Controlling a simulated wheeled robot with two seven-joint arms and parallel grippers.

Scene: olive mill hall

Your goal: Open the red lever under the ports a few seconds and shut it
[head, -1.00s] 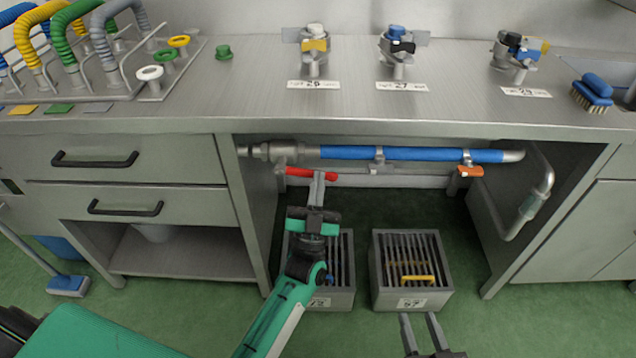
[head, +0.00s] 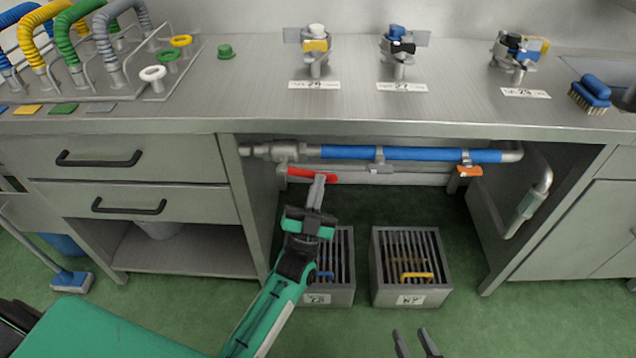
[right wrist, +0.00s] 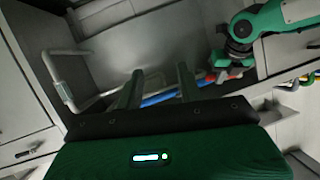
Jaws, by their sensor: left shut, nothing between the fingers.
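The red lever (head: 300,173) lies nearly level under the left end of the blue pipe (head: 410,154), below the counter. My left gripper (head: 319,180) is shut and empty, with its fingertips at the lever's right part. I cannot tell whether they touch it. My right gripper (head: 415,343) is open and empty at the bottom edge, low in front of the crates. In the right wrist view its fingers (right wrist: 160,88) stand apart, with the blue pipe beyond and my left gripper (right wrist: 228,62) at the upper right. The ports (head: 315,62) stand on the counter above.
An orange lever (head: 469,171) hangs under the pipe's right end. Two slatted grey crates stand on the floor below, the right one (head: 412,300) with a yellow handle. Drawers (head: 130,160) bound the opening on the left. A bent pipe (head: 535,205) stands at the right.

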